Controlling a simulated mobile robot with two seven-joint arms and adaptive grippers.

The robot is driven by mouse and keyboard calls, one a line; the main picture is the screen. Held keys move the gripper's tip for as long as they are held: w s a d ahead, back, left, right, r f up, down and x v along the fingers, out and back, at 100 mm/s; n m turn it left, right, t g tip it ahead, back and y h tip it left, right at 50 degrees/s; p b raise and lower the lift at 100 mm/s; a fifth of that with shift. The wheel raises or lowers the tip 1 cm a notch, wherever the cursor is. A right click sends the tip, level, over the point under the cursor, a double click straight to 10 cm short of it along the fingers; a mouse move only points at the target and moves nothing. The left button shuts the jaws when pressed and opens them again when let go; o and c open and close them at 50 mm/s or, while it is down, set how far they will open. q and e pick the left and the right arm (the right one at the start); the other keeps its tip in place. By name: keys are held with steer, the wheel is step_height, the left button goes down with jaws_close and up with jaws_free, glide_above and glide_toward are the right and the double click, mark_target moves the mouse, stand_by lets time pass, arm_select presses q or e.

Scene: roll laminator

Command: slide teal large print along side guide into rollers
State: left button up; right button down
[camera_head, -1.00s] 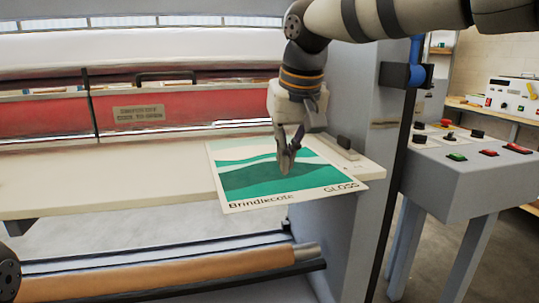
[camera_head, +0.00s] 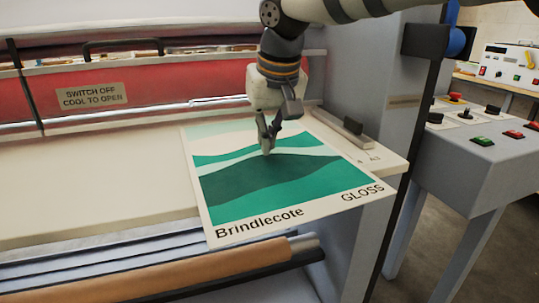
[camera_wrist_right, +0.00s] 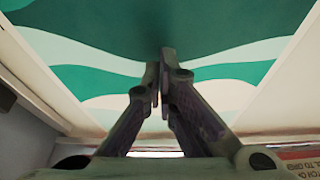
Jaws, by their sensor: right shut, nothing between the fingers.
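The teal large print (camera_head: 265,185), lettered "Brindlecote" and "GLOSS", lies on the cream feed table (camera_head: 100,190), its near edge overhanging the table's front. Its far edge is close to the roller opening (camera_head: 225,103) below the red cover; whether it touches the rollers is unclear. A raised side guide (camera_head: 335,128) runs along the table's right side, with a narrow strip of table between it and the print. My right gripper (camera_head: 267,150) is shut and empty, pointing down with its fingertips at the print's far half, apparently touching it. The right wrist view shows the closed fingertips (camera_wrist_right: 160,70) over the print (camera_wrist_right: 95,45).
A grey control console (camera_head: 475,160) with several buttons stands at the right beyond the machine's side post. A tan roll (camera_head: 150,275) lies below the table front. The table left of the print is clear. A red cover (camera_head: 150,80) spans behind the table.

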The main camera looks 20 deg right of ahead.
mark_target(297, 152)
steer(key=shift+f, duration=0.15)
steer(key=shift+f, duration=0.55)
steer(key=shift+f, duration=0.3)
stand_by(1.1)
steer(key=shift+d, duration=2.05)
steer(key=shift+w+d, duration=0.1)
steer(key=shift+d, duration=0.75)
steer(key=shift+d+r, duration=0.1)
steer(key=shift+d, duration=0.2)
